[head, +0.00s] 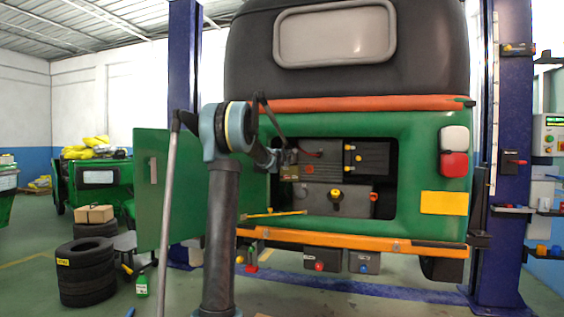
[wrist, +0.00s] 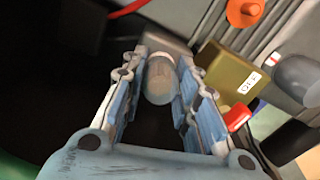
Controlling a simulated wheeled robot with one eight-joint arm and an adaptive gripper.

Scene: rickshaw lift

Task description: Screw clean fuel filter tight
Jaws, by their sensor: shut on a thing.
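The fuel filter (wrist: 160,82) is a small, translucent, rounded cup with a faint brownish tint. It sits between the two blue-padded fingers of my gripper (wrist: 158,90), which are shut on it. Its far end meets a grey block (wrist: 168,43); I cannot tell how tightly it is seated. In the head view my gripper (head: 284,160) reaches into the left part of the open engine bay of the green rickshaw (head: 420,135). The filter is too small and too covered to make out there.
A brass-coloured labelled box (wrist: 226,72) and a red cap (wrist: 237,117) are close to the right finger. An orange knob (wrist: 246,12) and a grey cylinder (wrist: 299,78) lie further right. The open green door (head: 152,200) stands left of my arm. Blue lift posts (head: 508,130) flank the rickshaw.

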